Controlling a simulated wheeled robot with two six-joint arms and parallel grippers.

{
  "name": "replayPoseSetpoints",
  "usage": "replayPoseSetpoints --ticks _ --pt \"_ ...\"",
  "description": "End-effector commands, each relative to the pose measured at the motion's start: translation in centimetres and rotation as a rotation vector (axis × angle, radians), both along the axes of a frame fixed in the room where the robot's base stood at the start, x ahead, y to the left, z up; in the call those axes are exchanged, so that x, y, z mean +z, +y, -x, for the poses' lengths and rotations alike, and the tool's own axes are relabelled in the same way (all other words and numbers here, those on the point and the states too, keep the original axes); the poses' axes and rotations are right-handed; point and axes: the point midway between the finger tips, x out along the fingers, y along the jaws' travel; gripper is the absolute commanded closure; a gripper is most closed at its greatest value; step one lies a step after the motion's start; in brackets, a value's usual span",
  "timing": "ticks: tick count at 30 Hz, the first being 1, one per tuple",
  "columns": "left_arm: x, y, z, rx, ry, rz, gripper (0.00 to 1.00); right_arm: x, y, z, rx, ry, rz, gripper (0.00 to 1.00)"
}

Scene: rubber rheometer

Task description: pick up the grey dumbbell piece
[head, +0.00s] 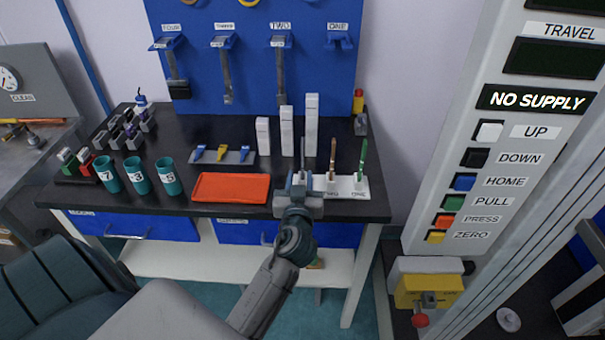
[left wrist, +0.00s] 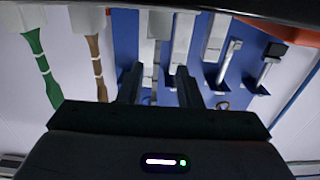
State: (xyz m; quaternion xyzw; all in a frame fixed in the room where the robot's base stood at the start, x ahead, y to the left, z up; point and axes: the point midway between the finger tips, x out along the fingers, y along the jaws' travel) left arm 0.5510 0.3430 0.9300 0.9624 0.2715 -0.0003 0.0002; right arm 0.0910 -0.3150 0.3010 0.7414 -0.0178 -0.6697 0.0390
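The grey dumbbell piece (head: 302,152) stands upright at the left end of a white holder (head: 346,188) near the bench's front edge. A brown piece (head: 332,152) and a green piece (head: 362,154) stand beside it; both show in the left wrist view, brown (left wrist: 97,55) and green (left wrist: 40,62). My left gripper (head: 297,182) is at the grey piece and hides its lower part. In the left wrist view the fingers (left wrist: 157,85) are apart, with the grey piece (left wrist: 152,62) seemingly between them. I see no clear contact. My right gripper is out of view.
An orange tray (head: 231,200) lies just left of the holder. Tall white blocks (head: 311,125) stand behind it, before a blue tool board (head: 250,50). Teal cups (head: 138,175) stand at the left. A control panel (head: 490,150) rises at the right.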

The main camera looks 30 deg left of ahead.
Motion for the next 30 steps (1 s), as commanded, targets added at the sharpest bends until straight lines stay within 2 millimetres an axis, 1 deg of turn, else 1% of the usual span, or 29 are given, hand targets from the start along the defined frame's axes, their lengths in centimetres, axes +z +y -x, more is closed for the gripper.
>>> replayPoseSetpoints --ticks 3,6,9,13,19,20,21,24,30 --pt "0.5 0.6 -1.4 0.0 0.001 -0.003 0.68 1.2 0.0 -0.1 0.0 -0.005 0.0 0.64" --pt "0.4 1.1 -2.8 -0.001 0.0 -0.002 0.68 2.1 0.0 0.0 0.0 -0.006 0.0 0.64" --pt "0.2 1.8 -3.9 -0.001 0.001 -0.003 0.68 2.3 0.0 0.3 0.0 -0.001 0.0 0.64" --pt "0.0 2.2 -4.5 0.0 0.001 -0.001 0.68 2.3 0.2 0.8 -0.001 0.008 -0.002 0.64" --pt "-0.1 2.2 -4.5 0.0 0.0 0.0 0.68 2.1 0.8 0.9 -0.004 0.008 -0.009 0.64" --pt "-0.1 2.2 -4.5 0.0 0.0 0.0 0.74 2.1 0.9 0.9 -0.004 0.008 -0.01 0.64" --pt "-0.1 2.2 -4.5 0.0 0.0 0.0 0.82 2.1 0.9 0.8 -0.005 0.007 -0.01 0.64" --pt "-0.1 2.2 -4.5 0.0 0.0 0.0 1.0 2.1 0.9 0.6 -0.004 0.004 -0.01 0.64" --pt "-0.1 2.2 -4.5 0.0 0.001 0.001 1.0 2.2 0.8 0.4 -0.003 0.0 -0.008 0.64"
